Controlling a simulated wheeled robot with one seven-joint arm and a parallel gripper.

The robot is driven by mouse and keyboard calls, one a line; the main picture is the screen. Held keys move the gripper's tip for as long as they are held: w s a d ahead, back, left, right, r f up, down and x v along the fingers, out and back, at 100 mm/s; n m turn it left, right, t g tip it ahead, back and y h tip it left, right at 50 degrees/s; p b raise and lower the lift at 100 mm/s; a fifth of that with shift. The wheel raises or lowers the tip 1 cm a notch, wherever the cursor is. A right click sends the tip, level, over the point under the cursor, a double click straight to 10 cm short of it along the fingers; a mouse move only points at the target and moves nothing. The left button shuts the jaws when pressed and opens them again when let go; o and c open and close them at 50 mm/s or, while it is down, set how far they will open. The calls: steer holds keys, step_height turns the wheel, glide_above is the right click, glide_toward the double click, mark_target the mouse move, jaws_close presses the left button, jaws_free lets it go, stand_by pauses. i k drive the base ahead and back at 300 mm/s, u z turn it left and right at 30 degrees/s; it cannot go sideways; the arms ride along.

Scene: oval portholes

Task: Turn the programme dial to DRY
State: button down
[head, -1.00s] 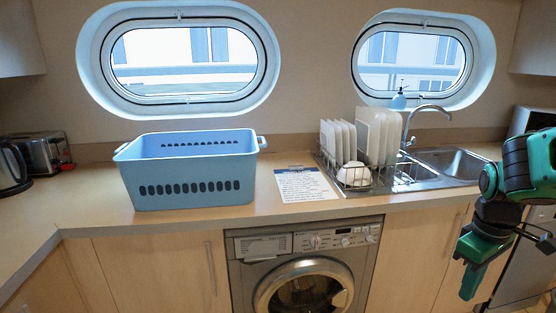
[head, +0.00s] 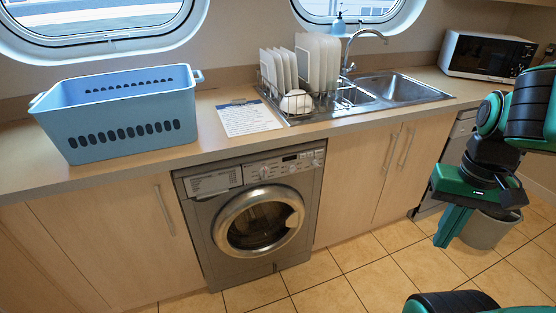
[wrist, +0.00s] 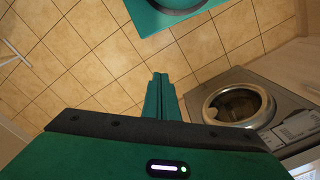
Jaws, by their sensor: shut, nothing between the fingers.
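The programme dial (head: 265,172) is a small round knob on the control panel of the silver washing machine (head: 204,231), under the counter. Its markings are too small to read. My gripper (head: 442,243) is green, points down and is shut and empty. It is in the air to the right of the machine, well apart from the dial. In the wrist view my gripper (wrist: 158,78) is over the tiled floor, and the washing machine (wrist: 280,108) shows at the right.
A blue basket (head: 120,140), a printed sheet (head: 245,119) and a dish rack (head: 290,112) stand on the counter, left of the sink (head: 405,90). A grey bin (head: 487,232) stands behind my gripper. The tiled floor (head: 335,285) before the machine is clear.

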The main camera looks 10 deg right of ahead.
mark_target(264, 171)
steer(key=u, duration=0.6)
steer(key=k, duration=0.95)
steer(key=z, duration=0.35)
steer(key=i, duration=0.5)
steer(key=u, duration=0.05)
